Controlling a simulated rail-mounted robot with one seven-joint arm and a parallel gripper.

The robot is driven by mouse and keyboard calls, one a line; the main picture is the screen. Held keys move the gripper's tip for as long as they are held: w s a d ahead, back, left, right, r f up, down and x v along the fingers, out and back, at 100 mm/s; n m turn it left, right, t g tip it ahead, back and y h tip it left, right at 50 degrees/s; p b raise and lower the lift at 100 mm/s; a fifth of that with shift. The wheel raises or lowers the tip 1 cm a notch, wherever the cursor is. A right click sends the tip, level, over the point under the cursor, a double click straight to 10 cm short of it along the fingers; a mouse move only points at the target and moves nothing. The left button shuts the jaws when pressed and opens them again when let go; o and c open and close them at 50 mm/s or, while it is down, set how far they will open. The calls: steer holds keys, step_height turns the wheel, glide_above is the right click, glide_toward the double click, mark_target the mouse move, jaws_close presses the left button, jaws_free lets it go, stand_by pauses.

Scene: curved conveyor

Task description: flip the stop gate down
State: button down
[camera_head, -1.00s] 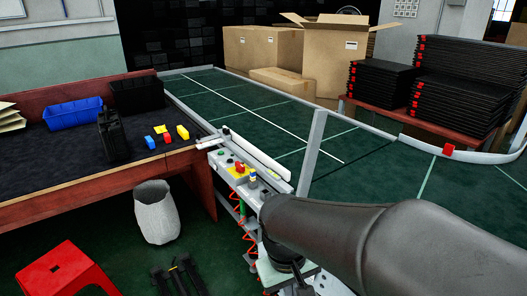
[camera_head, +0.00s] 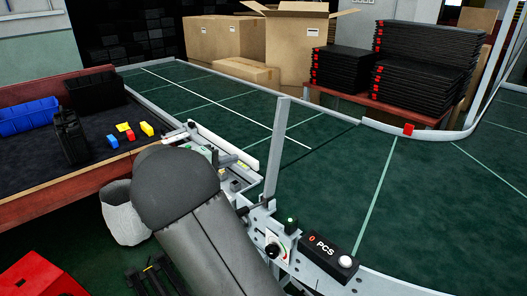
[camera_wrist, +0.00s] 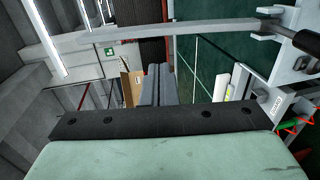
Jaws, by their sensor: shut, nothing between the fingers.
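The stop gate (camera_head: 275,150) looks like a tall grey bar standing upright from the near edge of the green conveyor (camera_head: 345,180) in the head view. In the wrist view, what appears to be the same bar (camera_wrist: 190,31) runs across the top from a bracket (camera_wrist: 285,22) at upper right. My gripper's dark fingers (camera_wrist: 160,84) are shut with nothing between them, in the middle of the wrist view. They are visibly apart from the bar in that picture. In the head view my arm hides the gripper, and the gate's base is partly crowded by fittings.
A counter box reading 0 PCS (camera_head: 325,252) and a dial panel (camera_head: 278,248) sit on the conveyor's near edge. A dark worktable (camera_head: 35,150) with a blue bin (camera_head: 28,116) stands left. Cartons (camera_head: 297,45) and black stacked trays (camera_head: 425,65) stand beyond the belt.

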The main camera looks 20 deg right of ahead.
mark_target(271, 148)
steer(key=shift+d, duration=0.1)
steer(key=p+x, duration=0.3)
steer(key=x, duration=0.9)
steer(key=shift+d+p, duration=0.35)
steer(key=shift+p, duration=0.05)
steer(key=shift+w+d+f, duration=0.25)
steer(key=shift+w+d, duration=0.05)
steer(key=shift+d, duration=0.25)
